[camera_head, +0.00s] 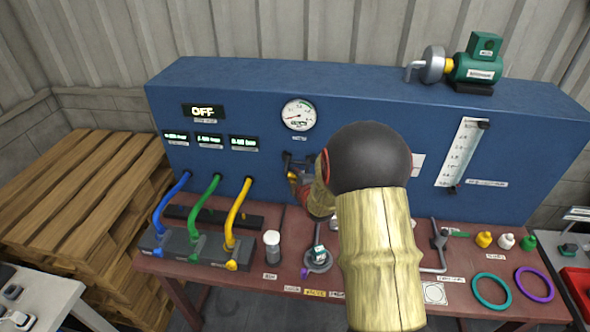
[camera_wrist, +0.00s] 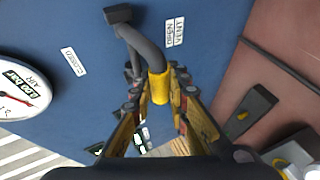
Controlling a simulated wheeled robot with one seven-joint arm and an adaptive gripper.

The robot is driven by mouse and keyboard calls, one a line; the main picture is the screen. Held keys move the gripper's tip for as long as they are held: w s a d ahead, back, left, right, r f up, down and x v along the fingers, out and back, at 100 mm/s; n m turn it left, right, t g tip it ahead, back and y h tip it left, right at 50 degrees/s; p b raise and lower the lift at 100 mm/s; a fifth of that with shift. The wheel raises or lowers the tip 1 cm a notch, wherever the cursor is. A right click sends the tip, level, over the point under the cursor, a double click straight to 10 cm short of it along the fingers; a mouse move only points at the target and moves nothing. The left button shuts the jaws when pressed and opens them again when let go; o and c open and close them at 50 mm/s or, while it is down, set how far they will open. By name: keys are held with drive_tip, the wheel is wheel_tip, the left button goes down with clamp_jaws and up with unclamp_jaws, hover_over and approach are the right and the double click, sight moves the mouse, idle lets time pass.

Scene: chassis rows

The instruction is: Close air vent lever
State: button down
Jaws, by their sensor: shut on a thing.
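The air vent lever is a bent grey pipe (camera_wrist: 148,45) with a yellow grip (camera_wrist: 160,88), mounted on the blue panel. In the wrist view the yellow grip is between the fingers of my gripper (camera_wrist: 158,92), which is shut on it. A "CLOSED" label (camera_wrist: 74,60) is to the left of the lever, and an open vent label (camera_wrist: 174,32) is right beside its bend. In the head view my arm hides much of my gripper (camera_head: 297,179); only part of the lever (camera_head: 289,160) shows, below the gauge.
A round air gauge (camera_head: 299,115) is above the lever on the blue panel (camera_head: 380,95). Blue, green and yellow hoses (camera_head: 238,212) run to a grey block at left. The red bench (camera_head: 440,300) holds a white-capped jar (camera_head: 272,245), rings (camera_head: 491,291) and small bottles (camera_head: 506,241).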

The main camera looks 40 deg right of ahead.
wheel_tip(320, 180, up, 2)
drive_tip(key=g+p, duration=0.1)
drive_tip(key=p, duration=0.1)
drive_tip(key=y+p, duration=0.1)
drive_tip(key=p, duration=0.2)
drive_tip(key=shift+r+m+g, duration=0.25)
drive_tip(key=shift+m+g, duration=0.05)
drive_tip(key=shift+g, duration=0.1)
drive_tip(key=r+g+y+p, duration=0.1)
drive_tip(key=p, duration=0.3)
drive_tip(key=shift+r+g+y+p, duration=0.15)
drive_tip(key=shift+g+y+p, duration=0.15)
drive_tip(key=shift+p, duration=0.1)
drive_tip(key=shift+w+d+r+p, duration=0.1)
drive_tip(key=shift+d+r+p, duration=0.05)
drive_tip(key=shift+r+p, duration=0.35)
drive_tip(key=shift+w+d+r+p, duration=0.1)
drive_tip(key=shift+r+p, duration=0.2)
drive_tip(key=shift+p, duration=0.3)
drive_tip(key=shift+w+d+r+p, duration=0.3)
drive_tip(key=shift+d+r+p, duration=0.05)
drive_tip(key=shift+r, duration=0.35)
drive_tip(key=c, duration=2)
unclamp_jaws()
drive_tip(key=shift+o, duration=1.4)
